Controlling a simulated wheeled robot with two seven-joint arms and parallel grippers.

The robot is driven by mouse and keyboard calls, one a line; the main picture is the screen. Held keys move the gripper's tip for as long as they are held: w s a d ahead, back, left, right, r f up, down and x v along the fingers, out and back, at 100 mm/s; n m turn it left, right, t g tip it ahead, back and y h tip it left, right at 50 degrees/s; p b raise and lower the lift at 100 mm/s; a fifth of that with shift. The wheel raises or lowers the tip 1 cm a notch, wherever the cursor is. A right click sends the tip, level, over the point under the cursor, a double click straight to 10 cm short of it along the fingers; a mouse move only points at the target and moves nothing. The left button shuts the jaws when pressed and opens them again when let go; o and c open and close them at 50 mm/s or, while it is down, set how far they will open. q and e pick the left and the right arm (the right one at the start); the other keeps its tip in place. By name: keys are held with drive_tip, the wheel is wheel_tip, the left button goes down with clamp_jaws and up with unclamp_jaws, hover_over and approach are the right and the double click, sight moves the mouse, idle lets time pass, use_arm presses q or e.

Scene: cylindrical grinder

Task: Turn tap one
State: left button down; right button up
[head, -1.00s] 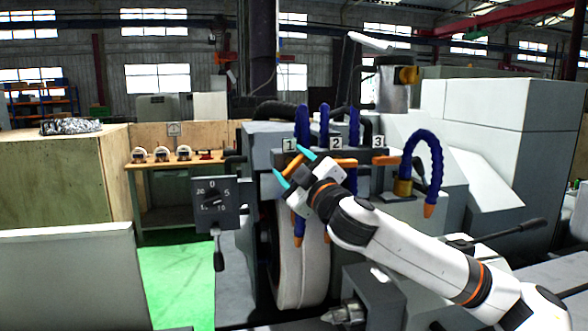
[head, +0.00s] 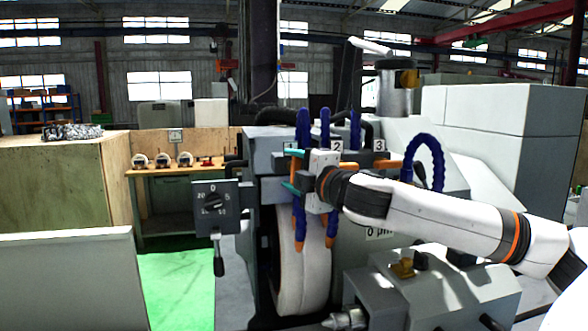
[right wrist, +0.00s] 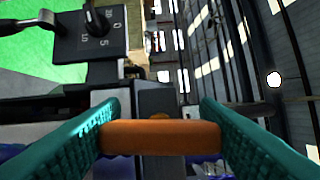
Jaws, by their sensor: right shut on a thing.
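Tap one's orange handle (right wrist: 160,137) lies crosswise between the two teal fingers of my right gripper (right wrist: 160,106) in the right wrist view. The fingers are shut on it, one at each end. In the head view my right gripper (head: 291,169) points left at the tap row, just below the partly hidden label 1. The gripper body hides most of tap one there. Label 2 (head: 337,147) and label 3 (head: 379,145) mark the taps to the right. Tap three's orange handle (head: 388,165) shows in part. My left gripper is not in view.
Blue coolant hoses (head: 325,125) stand close around my right gripper. The pale grinding wheel (head: 303,265) is below it. A dial box (head: 214,208) with a lever sits to the left. Green floor (head: 178,285) is open at the lower left.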

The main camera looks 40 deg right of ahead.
drive_tip(key=shift+n, duration=0.6)
drive_tip(key=o, duration=1)
drive_tip(key=s+b, duration=0.1)
drive_tip(key=s, duration=0.3)
drive_tip(key=s+a+b, duration=0.1)
drive_tip(key=s+b, duration=0.1)
drive_tip(key=s, duration=0.2)
drive_tip(key=s+b, duration=0.2)
drive_tip(key=s, duration=0.2)
drive_tip(key=shift+a, duration=0.15)
